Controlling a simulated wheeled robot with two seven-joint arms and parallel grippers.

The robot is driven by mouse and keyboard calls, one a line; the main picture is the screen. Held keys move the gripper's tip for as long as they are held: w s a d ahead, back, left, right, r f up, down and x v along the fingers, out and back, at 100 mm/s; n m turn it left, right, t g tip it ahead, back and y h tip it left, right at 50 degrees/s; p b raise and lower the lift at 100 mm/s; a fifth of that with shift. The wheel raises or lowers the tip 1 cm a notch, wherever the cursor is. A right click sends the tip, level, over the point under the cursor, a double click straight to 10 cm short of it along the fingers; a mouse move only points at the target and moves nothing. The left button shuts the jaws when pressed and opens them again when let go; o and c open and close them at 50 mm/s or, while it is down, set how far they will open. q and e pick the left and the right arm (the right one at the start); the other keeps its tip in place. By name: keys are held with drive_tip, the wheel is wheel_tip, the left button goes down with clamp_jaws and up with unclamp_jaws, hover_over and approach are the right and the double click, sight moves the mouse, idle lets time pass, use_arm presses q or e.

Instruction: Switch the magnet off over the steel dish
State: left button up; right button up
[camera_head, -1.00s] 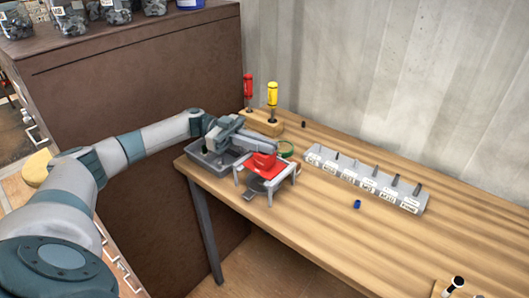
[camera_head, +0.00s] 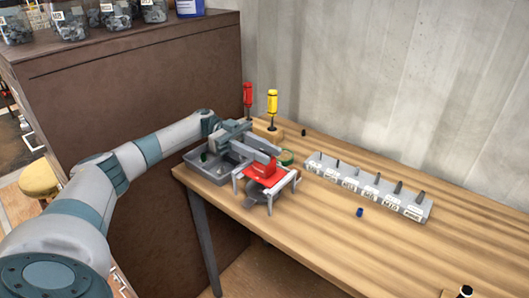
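My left gripper (camera_head: 273,155) is at the near left corner of the wooden table, just above a red block (camera_head: 262,173), probably the magnet. The block sits at the top of a small white-legged stand (camera_head: 294,185). The two grey fingers show as separate bars at the block's far side; whether they clamp it is hidden. A dark grey round piece, perhaps the steel dish (camera_head: 257,201), shows low under the stand, partly covered. A grey tray (camera_head: 205,169) stands left of the stand, partly behind my gripper, with small dark bits in it. My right gripper is out of view.
A wooden block holds a red-handled screwdriver (camera_head: 248,93) and a yellow-handled one (camera_head: 272,102) behind my gripper. A labelled grey rack (camera_head: 368,187) and a blue piece (camera_head: 360,212) are to the right. The front right tabletop is mostly clear.

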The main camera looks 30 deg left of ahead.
sight(260, 150)
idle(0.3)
